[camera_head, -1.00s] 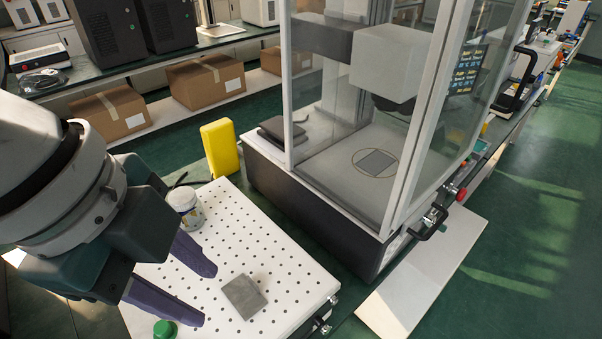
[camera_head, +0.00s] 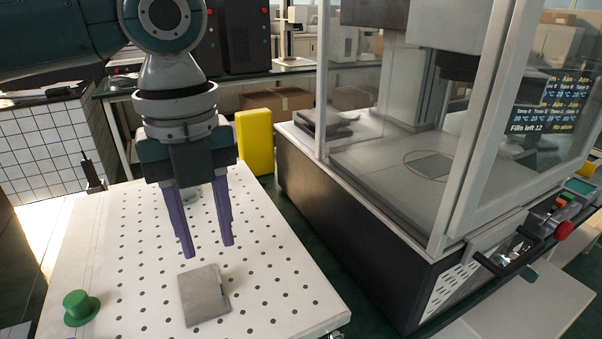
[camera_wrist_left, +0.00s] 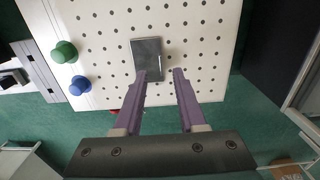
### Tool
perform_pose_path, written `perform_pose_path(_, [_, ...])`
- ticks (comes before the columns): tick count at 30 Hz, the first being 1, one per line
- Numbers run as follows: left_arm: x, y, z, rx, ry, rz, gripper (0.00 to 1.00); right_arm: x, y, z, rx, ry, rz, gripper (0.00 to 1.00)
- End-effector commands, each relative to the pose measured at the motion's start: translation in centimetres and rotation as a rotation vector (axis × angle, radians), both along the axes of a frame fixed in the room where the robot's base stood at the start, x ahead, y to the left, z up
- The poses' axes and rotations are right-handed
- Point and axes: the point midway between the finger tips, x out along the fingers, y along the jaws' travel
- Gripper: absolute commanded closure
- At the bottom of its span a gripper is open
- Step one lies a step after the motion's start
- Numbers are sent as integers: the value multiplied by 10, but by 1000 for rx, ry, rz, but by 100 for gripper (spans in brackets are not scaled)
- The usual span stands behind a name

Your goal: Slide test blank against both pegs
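The test blank, a flat grey rectangular block (camera_head: 200,298), lies on the white perforated plate (camera_head: 270,235). It also shows in the left wrist view (camera_wrist_left: 148,50). My left gripper (camera_head: 208,249) points down with two purple fingers spread, empty, above the plate just behind the blank. In the left wrist view its fingertips (camera_wrist_left: 159,72) overlap the blank's lower edge; no contact shows. A green hat-shaped knob (camera_head: 80,307) stands on the plate left of the blank. In the left wrist view a blue knob (camera_wrist_left: 79,85) stands near the green one. I cannot tell if these are the pegs. My right gripper is not in view.
A glass-walled machine (camera_head: 350,215) with a dark base stands right of the plate. A yellow block (camera_head: 255,141) stands behind the plate. A white jar is partly hidden behind my left fingers. The plate's right front is clear.

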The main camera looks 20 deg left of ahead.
Motion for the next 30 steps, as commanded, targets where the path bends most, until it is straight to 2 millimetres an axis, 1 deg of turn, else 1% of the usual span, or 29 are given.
perform_pose_path(1, [-1, 0, -12, 0, 4, 0, 60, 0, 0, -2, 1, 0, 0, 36])
perform_pose_path(3, [-1, -1, -24, 0, 3, 1, 60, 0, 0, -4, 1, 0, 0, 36])
perform_pose_path(6, [-1, 0, -38, 1, 2, 1, 60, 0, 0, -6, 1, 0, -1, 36])
perform_pose_path(9, [0, 0, -48, 1, 1, 0, 60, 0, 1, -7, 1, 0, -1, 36])
perform_pose_path(13, [0, -1, -54, -1, -1, -1, 60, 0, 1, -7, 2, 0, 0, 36])
perform_pose_path(20, [0, -1, -54, 0, -1, 0, 60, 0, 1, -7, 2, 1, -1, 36])
perform_pose_path(23, [0, -1, -54, 0, -1, 0, 69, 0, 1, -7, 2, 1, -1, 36])
perform_pose_path(30, [0, -1, -54, 0, -1, 0, 96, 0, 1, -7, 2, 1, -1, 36])
